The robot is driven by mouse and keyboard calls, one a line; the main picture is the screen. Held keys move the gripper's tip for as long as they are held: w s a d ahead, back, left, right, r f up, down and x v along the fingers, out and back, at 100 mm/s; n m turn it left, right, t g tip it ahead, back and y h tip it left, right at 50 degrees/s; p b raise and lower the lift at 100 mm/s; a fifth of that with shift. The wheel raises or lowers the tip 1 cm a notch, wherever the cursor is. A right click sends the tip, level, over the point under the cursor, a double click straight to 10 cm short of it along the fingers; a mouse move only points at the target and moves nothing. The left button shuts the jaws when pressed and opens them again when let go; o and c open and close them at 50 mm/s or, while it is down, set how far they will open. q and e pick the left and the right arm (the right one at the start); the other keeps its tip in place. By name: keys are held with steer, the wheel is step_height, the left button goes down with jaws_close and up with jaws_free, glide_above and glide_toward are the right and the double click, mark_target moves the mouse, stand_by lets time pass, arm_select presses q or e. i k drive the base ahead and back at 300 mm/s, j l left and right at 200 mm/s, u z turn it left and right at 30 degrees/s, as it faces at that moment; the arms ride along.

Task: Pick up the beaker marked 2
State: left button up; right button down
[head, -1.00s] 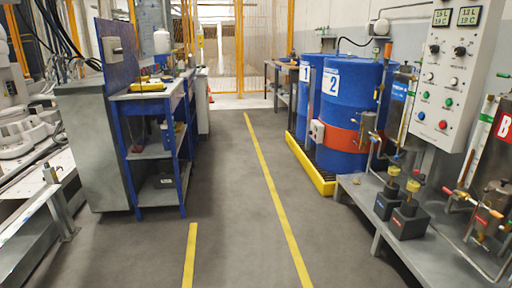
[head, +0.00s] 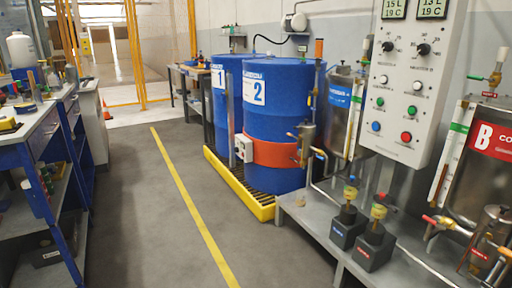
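I cannot make out a beaker marked 2 in the head view. The figure 2 shows on the white label of a large blue drum (head: 285,125), which has an orange band round its lower part. A similar blue drum marked 1 (head: 221,115) stands beside it, further back and partly hidden. Neither of my grippers is in view.
The drums stand on a yellow-edged pallet (head: 262,212). On the right are a grey bench (head: 300,215), a control panel (head: 408,135) and a tank marked B (head: 485,150). A blue workbench (head: 30,135) stands left. Grey floor with a yellow line (head: 190,205) is clear between.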

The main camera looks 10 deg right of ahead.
mark_target(301, 198)
steer(key=i+j+z, duration=0.2)
steer(key=z, duration=0.15)
steer(key=i+j+z, duration=0.25)
steer(key=z, duration=0.15)
steer(key=i+j+z, duration=0.2)
steer(key=j+z, duration=0.15)
